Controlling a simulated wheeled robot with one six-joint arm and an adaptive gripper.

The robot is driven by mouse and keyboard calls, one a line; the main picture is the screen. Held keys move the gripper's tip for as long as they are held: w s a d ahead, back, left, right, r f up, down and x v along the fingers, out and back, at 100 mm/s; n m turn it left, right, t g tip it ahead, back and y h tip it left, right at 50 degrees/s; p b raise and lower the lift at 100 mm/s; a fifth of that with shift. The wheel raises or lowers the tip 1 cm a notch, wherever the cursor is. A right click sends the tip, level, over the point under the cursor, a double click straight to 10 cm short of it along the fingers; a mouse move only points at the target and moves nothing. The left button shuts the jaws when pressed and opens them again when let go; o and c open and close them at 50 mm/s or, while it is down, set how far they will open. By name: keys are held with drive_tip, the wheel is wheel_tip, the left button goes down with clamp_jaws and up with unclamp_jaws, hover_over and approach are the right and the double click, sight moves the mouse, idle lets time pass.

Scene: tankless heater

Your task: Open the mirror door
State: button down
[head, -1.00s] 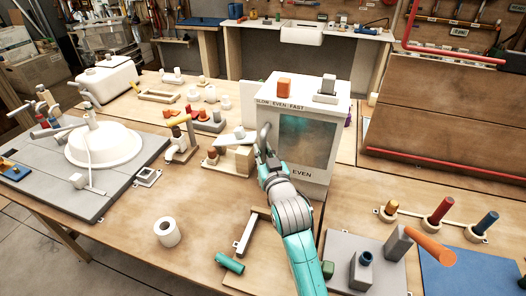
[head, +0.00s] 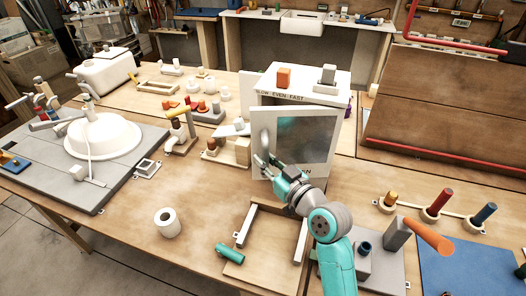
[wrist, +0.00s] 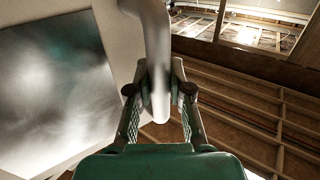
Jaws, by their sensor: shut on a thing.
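The white box cabinet (head: 330,92) stands on the middle table with "SLOW EVEN FAST" lettering along its top edge. Its mirror door (head: 318,160) stands partly open, its left edge swung out from the front. The mirror also fills the left of the wrist view (wrist: 60,95). My gripper (head: 262,164) is at the door's left edge, shut on the pale grey handle (wrist: 158,60). In the wrist view the handle bar runs between both fingers. The inside of the cabinet is mostly hidden behind the door.
An orange block (head: 283,78) and a grey block on a white base (head: 327,76) sit on the cabinet top. Bare tabletop lies left of the frame.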

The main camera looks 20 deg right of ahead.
drive_tip(key=s+d+n+g+y, duration=0.3)
drive_tip(key=s+y, duration=0.4)
drive_tip(key=s, duration=0.4)
drive_tip(key=shift+s+n+g, duration=0.3)
drive_tip(key=shift+n+g, duration=0.3)
drive_tip(key=shift+n, duration=0.5)
drive_tip(key=c, duration=1)
unclamp_jaws()
drive_tip(key=shift+c, duration=0.2)
wheel_tip(320, 180, up, 10)
drive_tip(key=shift+c, duration=0.3)
